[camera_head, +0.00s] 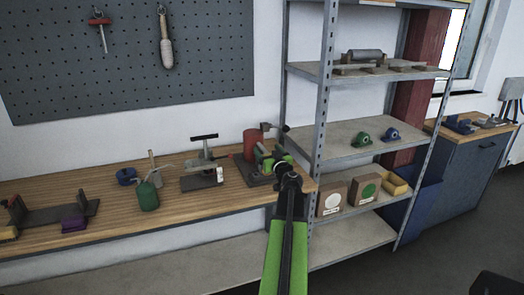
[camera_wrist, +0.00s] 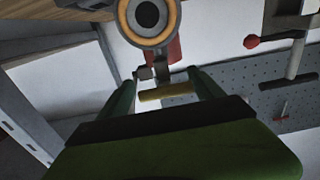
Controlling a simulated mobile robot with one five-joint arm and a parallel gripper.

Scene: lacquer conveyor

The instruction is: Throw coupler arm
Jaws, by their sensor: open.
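A device with a red cylinder (camera_head: 251,143) and a dark base stands at the right end of the wooden bench; a short arm with a dark knob (camera_head: 285,128) sticks out at its top right. I cannot tell for sure that this is the coupler arm. My gripper (camera_head: 283,160) is in front of the device and hides part of it. In the wrist view my gripper (camera_wrist: 163,84) is open, with a yellowish bar (camera_wrist: 163,92) showing between its fingers and a red part (camera_wrist: 160,52) beyond. Contact cannot be told. An orange-ringed round part (camera_wrist: 147,15) is near the top.
Left of the device is a T-handled fixture (camera_head: 204,165); its red knob shows in the wrist view (camera_wrist: 250,41). A green can (camera_head: 147,196) and a blue ring (camera_head: 126,176) are farther left. A metal shelf (camera_head: 340,133) stands close on the right. A pegboard (camera_head: 120,60) hangs behind.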

